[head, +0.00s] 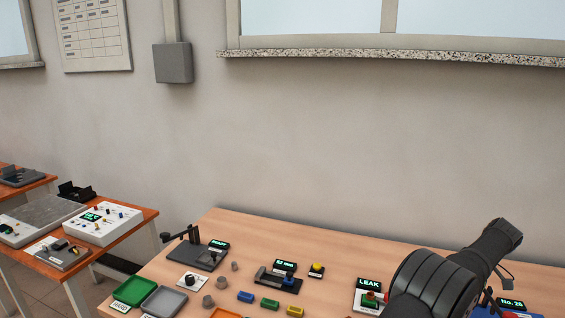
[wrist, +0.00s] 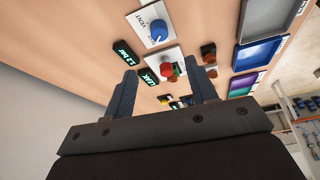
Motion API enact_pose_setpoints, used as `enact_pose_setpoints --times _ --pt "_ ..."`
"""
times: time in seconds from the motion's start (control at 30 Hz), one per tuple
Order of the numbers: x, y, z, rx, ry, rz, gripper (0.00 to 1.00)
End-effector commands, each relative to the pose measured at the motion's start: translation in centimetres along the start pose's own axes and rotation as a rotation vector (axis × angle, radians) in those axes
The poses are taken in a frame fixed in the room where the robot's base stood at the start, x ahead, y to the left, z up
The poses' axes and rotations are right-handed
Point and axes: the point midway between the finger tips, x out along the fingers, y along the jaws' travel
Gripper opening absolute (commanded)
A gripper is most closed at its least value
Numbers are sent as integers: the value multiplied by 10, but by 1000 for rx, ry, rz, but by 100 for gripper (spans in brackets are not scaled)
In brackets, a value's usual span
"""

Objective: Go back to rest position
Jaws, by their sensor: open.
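My gripper (wrist: 162,77) shows in the wrist view with its two dark fingers spread apart. Nothing is held between them. The fingers point over the wooden table, and a panel with a red knob (wrist: 166,69) shows beyond the gap between them. In the head view my black arm fills the lower right corner, in front of the table. I cannot make out the gripper's fingers there. The arm partly hides the table's right side and a display reading "No. 28" (head: 511,303).
The table (head: 330,238) carries a LEAK panel (head: 368,284), small coloured blocks, a black fixture (head: 196,254) and trays, including a green one (head: 134,291). A blue VENT knob (wrist: 158,31) shows in the wrist view. The table's back strip is clear. A wall stands behind.

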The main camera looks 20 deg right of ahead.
Motion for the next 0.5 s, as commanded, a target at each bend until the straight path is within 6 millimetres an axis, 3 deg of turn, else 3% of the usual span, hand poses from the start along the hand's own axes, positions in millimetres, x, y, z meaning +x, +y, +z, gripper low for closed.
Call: enact_pose_setpoints --times 0.5 --pt "105 0 0 0 0 -1 52"
